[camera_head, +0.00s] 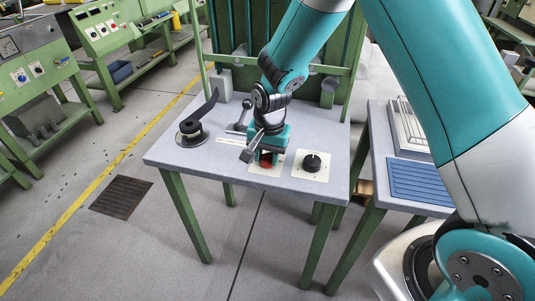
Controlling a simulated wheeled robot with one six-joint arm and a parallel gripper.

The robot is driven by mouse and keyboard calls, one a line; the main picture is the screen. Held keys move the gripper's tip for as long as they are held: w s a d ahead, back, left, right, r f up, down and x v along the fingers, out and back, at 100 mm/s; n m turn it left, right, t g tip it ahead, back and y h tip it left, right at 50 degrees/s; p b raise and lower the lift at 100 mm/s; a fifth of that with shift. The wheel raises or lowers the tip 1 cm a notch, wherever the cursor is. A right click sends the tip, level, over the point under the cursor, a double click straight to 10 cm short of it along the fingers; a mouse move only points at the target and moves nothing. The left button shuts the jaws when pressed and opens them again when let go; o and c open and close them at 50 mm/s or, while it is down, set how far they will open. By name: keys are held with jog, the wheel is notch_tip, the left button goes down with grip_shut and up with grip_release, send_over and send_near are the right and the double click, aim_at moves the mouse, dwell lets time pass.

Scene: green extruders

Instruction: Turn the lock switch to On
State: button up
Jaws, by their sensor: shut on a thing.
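My gripper (266,155) points down at the middle of the grey table. It is shut on a red knob (266,163) on a white plate (257,172). The fingers and wrist hide most of the knob, so its turn position and any marks cannot be read. A black rotary knob (312,162) on its own white plate (311,175) is just to the right, apart from my gripper. I cannot tell from labels which of these is the lock switch.
A black-handled lever (193,129) on a round base stands at the table's left. A smaller metal lever (237,127) is close left of my gripper. Green posts and panels (235,35) rise behind. A second table (376,174) with a blue slatted panel (420,181) is at right.

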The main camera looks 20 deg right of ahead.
jog(key=n+p, duration=0.1)
jog(key=n, duration=0.5)
jog(key=shift+r+p, duration=0.1)
jog(key=shift+p, duration=0.3)
jog(key=n+p, duration=0.1)
jog(key=n, duration=0.4)
jog(key=shift+g, duration=0.3)
jog(key=shift+n, duration=0.3)
jog(key=o, duration=0.9)
notch_tip(320, 180, up, 17)
jog(key=shift+w+d+r, duration=0.15)
jog(key=shift+d, duration=0.3)
jog(key=s+a+r+n+y+p, duration=0.1)
jog(key=s+r, duration=0.4)
jog(key=s, duration=0.7)
jog(key=s+a+r+n+y+p, duration=0.1)
jog(key=s+a+r, duration=0.3)
jog(key=s, duration=0.9)
notch_tip(320, 180, up, 2)
jog(key=shift+a+n+y+p, duration=0.2)
jog(key=shift+n+y+p, duration=0.25)
jog(key=shift+y, duration=0.45)
